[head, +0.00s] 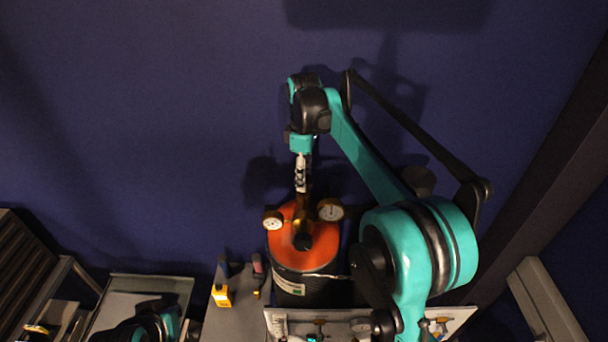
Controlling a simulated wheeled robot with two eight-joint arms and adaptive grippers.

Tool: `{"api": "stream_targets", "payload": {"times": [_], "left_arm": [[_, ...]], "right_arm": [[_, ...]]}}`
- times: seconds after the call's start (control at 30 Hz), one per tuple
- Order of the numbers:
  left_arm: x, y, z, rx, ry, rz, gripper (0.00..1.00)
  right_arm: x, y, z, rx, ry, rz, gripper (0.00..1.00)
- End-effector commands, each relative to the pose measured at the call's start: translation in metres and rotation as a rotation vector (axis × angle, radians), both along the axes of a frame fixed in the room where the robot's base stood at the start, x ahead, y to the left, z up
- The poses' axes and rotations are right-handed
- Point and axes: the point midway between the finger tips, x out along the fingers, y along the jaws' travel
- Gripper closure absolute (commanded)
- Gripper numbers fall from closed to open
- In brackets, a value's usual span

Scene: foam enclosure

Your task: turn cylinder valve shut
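The gas cylinder (318,291) stands upright at the lower centre, dark-bodied with an orange-red shoulder (322,249). Two round gauges, a left one (272,221) and a right one (331,210), sit either side of the brass valve (303,222) on its top. My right arm reaches over from the lower right, and its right gripper (301,186) points down at the valve top. The fingers look narrow and close to the valve; I cannot tell whether they touch or grip it. Teal and black parts, probably my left arm, show at the bottom left; no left fingers are visible.
A yellow tool (221,293) and a pinkish-handled item (258,267) lie on a grey surface left of the cylinder. A panel (285,321) with gauges and fittings stands in front. A tray (185,286) is at lower left. The dark blue wall stands behind.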

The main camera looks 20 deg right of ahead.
Motion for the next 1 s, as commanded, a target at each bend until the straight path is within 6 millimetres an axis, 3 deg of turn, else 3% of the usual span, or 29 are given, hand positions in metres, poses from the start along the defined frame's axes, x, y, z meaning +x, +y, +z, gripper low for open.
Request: {"api": "stream_targets", "payload": {"times": [0.07, 0.53, 1.0], "left_arm": [[0.0, 0.0, 0.0, 0.0, 0.0, 0.0, 1.0], [0.0, 0.0, -0.0011, 0.0, 0.0, 0.0, 1.0], [0.0, 0.0, -0.0047, 0.0, 0.0, 0.0, 1.0]], "right_arm": [[0.0001, 0.0, -0.0002, 0.0, 0.0, 0.0, 0.83], [0.0003, 0.0002, -0.0003, 0.0, -0.001, -0.077, 0.83], [0.0001, 0.0004, -0.0003, 0.0, -0.001, -0.47, 0.83]]}}
